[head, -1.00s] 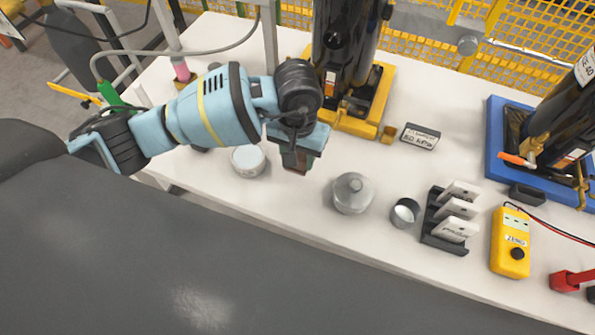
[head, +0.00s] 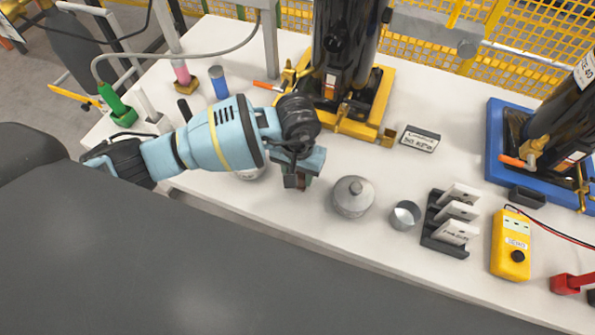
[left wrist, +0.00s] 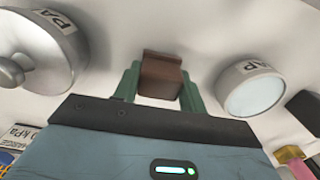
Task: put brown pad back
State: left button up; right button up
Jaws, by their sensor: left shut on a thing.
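My left gripper (head: 298,183) is shut on the brown pad (left wrist: 160,78), a small block held between green fingertips in the left wrist view. In the head view the gripper is above the white table near its front edge, and the pad is mostly hidden. A round grey pot with a knobbed lid (head: 353,196) stands just right of the gripper. In the left wrist view this pot (left wrist: 30,52) has a label starting "PA". A round tin labelled "AP" at its visible end (left wrist: 252,88) is on the gripper's other side, partly hidden by my arm in the head view.
A small open tin (head: 405,215), a black rack with white cards (head: 440,238) and a yellow meter (head: 511,243) stand to the right. A black cylinder on a yellow base (head: 388,105) stands behind the gripper. The table between pot and yellow base is clear.

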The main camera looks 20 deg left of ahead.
pick_arm(q)
jog(key=shift+f, duration=0.2)
jog(key=o, duration=1)
jog(key=shift+r, duration=0.1)
notch_tip(320, 180, up, 12)
